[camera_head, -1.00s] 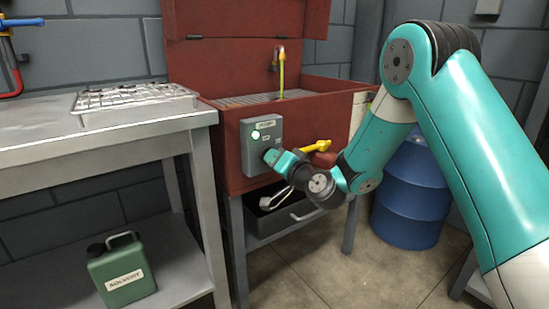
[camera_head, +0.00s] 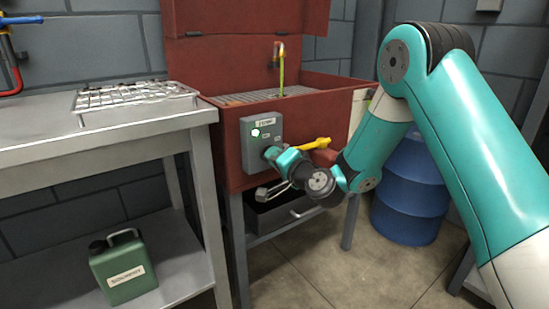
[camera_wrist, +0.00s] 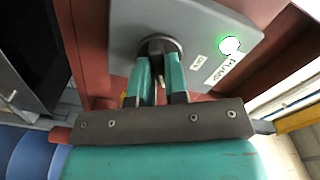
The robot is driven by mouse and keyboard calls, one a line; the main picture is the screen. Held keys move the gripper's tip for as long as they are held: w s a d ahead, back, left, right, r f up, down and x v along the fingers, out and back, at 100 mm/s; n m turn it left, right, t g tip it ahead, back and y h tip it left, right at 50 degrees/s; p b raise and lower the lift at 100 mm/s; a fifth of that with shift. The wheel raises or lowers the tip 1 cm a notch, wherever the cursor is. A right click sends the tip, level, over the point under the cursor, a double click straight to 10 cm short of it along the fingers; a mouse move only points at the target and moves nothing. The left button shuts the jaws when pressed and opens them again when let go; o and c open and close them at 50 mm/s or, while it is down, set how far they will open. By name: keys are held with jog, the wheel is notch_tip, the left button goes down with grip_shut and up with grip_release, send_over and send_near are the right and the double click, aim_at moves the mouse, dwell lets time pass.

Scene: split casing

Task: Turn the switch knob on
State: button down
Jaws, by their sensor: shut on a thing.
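The grey switch box (camera_head: 247,160) is on the front of the red parts washer; it also shows in the wrist view (camera_wrist: 130,18). Its round lamp (camera_wrist: 229,45) glows green beside a "PUMP" label (camera_wrist: 219,70). The dark switch knob (camera_wrist: 160,43) sits in a round collar on the box, partly hidden by my fingers. My gripper (camera_wrist: 159,65) is shut on the knob, one teal finger on each side. In the head view my gripper (camera_head: 274,156) reaches the lower right of the box and hides the knob. The knob's exact angle is unclear.
A yellow handle (camera_head: 312,144) is close to my gripper on the right. The red washer (camera_head: 225,150) stands behind it. A blue drum (camera_head: 410,200) is at right. A metal bench (camera_head: 100,143) with a green solvent can (camera_head: 124,268) below is at left.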

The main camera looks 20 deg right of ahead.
jog(key=c, duration=1.1)
grip_release()
jog(key=shift+c, duration=0.2)
jog(key=b+v, duration=1.7)
jog(key=b, duration=0.1)
jog(key=shift+s, duration=0.2)
